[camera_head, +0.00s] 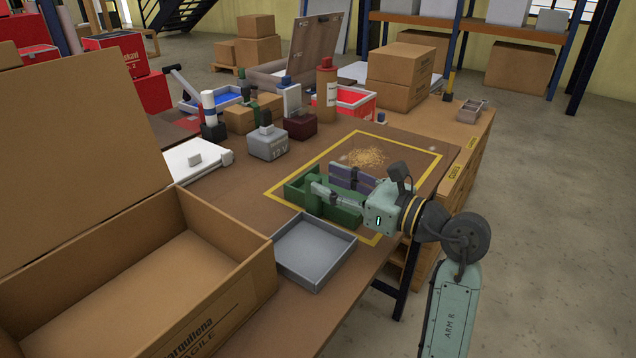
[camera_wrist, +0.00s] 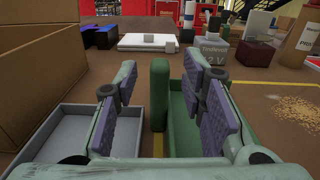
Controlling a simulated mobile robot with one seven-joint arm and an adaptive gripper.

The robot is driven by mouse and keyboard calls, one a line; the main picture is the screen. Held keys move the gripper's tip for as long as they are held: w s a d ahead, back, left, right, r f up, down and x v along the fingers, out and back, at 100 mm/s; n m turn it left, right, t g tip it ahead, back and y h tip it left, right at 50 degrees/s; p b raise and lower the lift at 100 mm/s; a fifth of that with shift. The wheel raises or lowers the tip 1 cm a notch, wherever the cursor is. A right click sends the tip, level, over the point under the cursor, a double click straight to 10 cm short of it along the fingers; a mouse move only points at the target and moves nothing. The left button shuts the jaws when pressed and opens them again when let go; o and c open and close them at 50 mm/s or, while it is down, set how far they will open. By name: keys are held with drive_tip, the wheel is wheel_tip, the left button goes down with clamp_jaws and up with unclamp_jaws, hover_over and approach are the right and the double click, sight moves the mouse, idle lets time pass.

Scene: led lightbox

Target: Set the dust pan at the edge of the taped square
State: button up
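The green dust pan (camera_head: 298,187) lies at the near left side of the yellow taped square (camera_head: 322,155), close along its tape line. In the wrist view, a green upright part of the pan (camera_wrist: 159,95) stands between my fingers, and its tray (camera_wrist: 184,128) shows behind the right finger. My gripper (camera_head: 340,184) has purple pads and is open, one finger on each side of that part, with visible gaps. My gripper hides part of the pan in the head view. A pile of tan debris (camera_head: 367,157) lies inside the square.
A grey tray (camera_head: 313,249) sits just outside the tape, beside the pan. A large open cardboard box (camera_head: 215,282) stands at the near left. A grey 12 V battery (camera_head: 267,145), bottles and a red bin (camera_head: 356,102) stand beyond the square.

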drive_tip(key=b+v, duration=0.2)
drive_tip(key=v, duration=0.4)
drive_tip(key=shift+s+d+f, duration=0.1)
drive_tip(key=shift+s+d, duration=0.15)
drive_tip(key=shift+d, duration=0.05)
drive_tip(key=shift+s+d, duration=0.4)
drive_tip(key=shift+d, duration=0.1)
